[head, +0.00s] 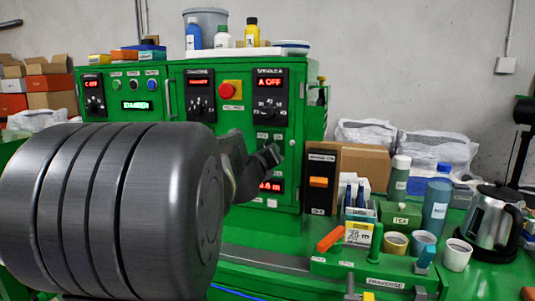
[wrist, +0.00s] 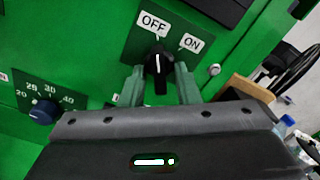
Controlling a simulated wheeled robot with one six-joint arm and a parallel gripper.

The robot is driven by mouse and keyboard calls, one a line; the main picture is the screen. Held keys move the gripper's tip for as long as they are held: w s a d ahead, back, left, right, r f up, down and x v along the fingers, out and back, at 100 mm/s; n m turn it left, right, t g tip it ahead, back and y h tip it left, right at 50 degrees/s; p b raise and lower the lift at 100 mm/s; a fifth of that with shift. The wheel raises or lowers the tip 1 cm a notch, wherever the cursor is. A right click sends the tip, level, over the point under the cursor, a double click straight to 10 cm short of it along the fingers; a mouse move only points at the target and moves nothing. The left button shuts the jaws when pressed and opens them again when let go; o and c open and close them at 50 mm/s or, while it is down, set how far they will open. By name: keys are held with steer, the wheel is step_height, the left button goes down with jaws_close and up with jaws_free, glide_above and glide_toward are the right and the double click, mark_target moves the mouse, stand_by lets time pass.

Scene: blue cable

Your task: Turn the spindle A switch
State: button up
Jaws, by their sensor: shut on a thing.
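The spindle A switch (wrist: 159,68) is a black knob with a white line, on a dark green plate marked OFF and ON. Its white line stands about upright in the wrist view, nearer the OFF label (wrist: 153,22) than the ON label (wrist: 191,43). My gripper (wrist: 160,84) is shut on the knob, one finger on each side. In the head view my gripper (head: 268,158) is at the lower right of the green cabinet front and hides the switch. The spindle A display (head: 269,83) above reads "A OFF" in red.
A blue knob (wrist: 42,112) with a number scale sits left of my gripper in the wrist view. A red button (head: 231,88) is on the cabinet. A black box with an orange switch (head: 319,182) stands close right of my gripper. Bottles, cups and a kettle (head: 490,220) crowd the right.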

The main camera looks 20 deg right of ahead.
steer(key=o, duration=0.6)
steer(key=v, duration=1.4)
steer(key=shift+p, duration=0.4)
steer(key=shift+w+d, duration=0.1)
steer(key=shift+w, duration=0.05)
steer(key=x, duration=1.3)
steer(key=shift+w+d+b, duration=0.2)
steer(key=shift+w+b, duration=0.1)
steer(key=shift+b, duration=0.1)
steer(key=shift+s+a, duration=0.1)
steer(key=shift+s, duration=0.05)
